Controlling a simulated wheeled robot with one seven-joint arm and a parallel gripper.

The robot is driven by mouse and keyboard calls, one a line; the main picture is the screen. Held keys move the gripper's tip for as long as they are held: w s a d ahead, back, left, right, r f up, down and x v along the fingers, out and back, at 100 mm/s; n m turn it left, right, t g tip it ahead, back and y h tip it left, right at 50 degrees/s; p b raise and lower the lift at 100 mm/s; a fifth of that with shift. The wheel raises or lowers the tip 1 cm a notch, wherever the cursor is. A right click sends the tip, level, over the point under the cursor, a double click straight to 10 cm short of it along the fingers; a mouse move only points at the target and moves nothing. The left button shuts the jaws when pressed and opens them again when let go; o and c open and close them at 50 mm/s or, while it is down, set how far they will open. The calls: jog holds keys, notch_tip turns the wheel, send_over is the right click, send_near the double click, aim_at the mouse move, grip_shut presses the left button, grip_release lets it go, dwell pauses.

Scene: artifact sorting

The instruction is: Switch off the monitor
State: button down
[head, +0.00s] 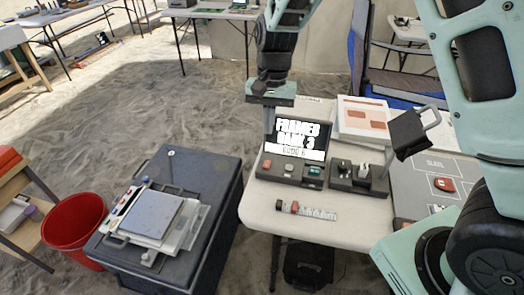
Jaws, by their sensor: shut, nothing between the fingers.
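The monitor (270,148) stands on the white table, its screen lit with large white text reading roughly "FRAMED BANK 3" and a smaller line below. Its base (301,178) carries a red button (267,163), a pale button (289,164) and a green button (315,170). My gripper (269,139) points down over the left side of the monitor, fingers together and empty. It covers the left part of the screen. I cannot tell whether the fingertips touch the monitor; they appear above the red button.
Right of the monitor are a dark fixture with a lever (352,178) and a tilted black box (408,134). A scale strip (314,212) lies in front. A dark case (203,172) and a red bucket (75,227) stand left.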

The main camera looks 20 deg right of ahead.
jog(key=m, duration=0.1)
send_over(268, 167)
jog(key=w+d, duration=0.1)
jog(key=w, duration=0.1)
jog(key=f, duration=0.2)
jog(key=shift+w+d+r, duration=0.15)
jog(key=shift+r, duration=0.1)
jog(key=f, duration=0.4)
jog(key=s+a+f+p, duration=0.1)
jog(key=f, duration=0.4)
jog(key=s+f, duration=0.1)
jog(key=f, duration=0.3)
jog(key=shift+a+f+p, duration=0.15)
jog(key=shift+f+p, duration=0.15)
jog(key=shift+f, duration=0.1)
jog(key=shift+f, duration=0.1)
jog(key=shift+s+a+f+t+h, duration=0.1)
jog(key=shift+s+f+t+h, duration=0.1)
jog(key=shift+t+h, duration=0.1)
jog(key=shift+w+r, duration=0.1)
jog(key=shift+w, duration=0.05)
jog(key=shift+w+d+r, duration=0.2)
jog(key=shift+w+d, duration=0.3)
jog(key=shift+w, duration=0.1)
